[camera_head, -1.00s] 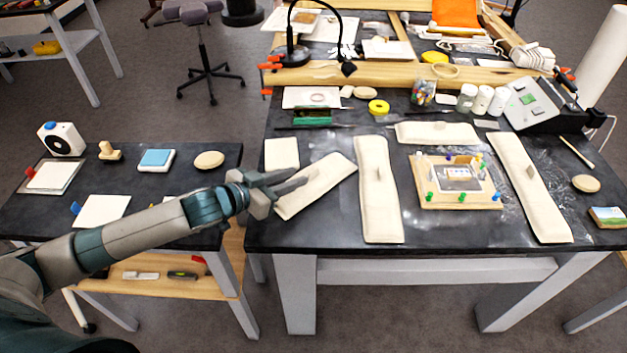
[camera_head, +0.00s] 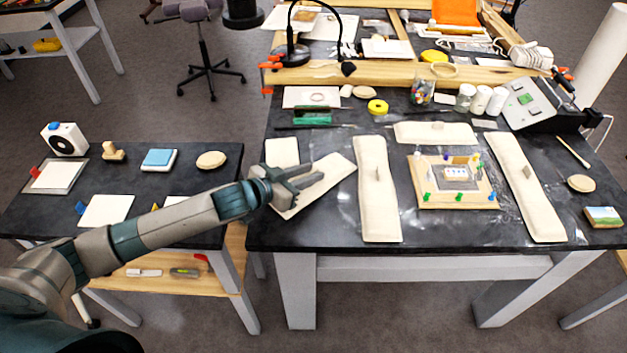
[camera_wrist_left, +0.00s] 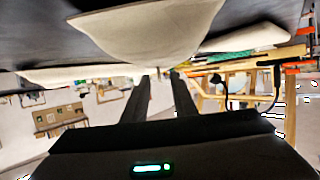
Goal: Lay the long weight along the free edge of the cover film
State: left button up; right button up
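Several long cream cloth weights lie on the dark table. One lies slanted (camera_head: 328,182) at the left, one lies lengthwise (camera_head: 378,205) left of the wooden board (camera_head: 436,200), one lies behind it (camera_head: 420,134), and one lies to its right (camera_head: 530,190). My left gripper (camera_head: 308,177) is open and empty, above or beside the slanted weight; the exact height is unclear. In the left wrist view its two dark fingers (camera_wrist_left: 162,76) are apart, with a cream weight (camera_wrist_left: 150,30) close by. My right gripper is not in view.
A short cream pad (camera_head: 281,152) lies near the left edge. Colored pins stand on the board. A black lamp (camera_head: 292,50), jars (camera_head: 480,99) and a grey device (camera_head: 535,103) stand at the back. A side table (camera_head: 70,180) stands at left.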

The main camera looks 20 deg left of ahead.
pick_arm(q)
grip_shut()
dwell(1.4)
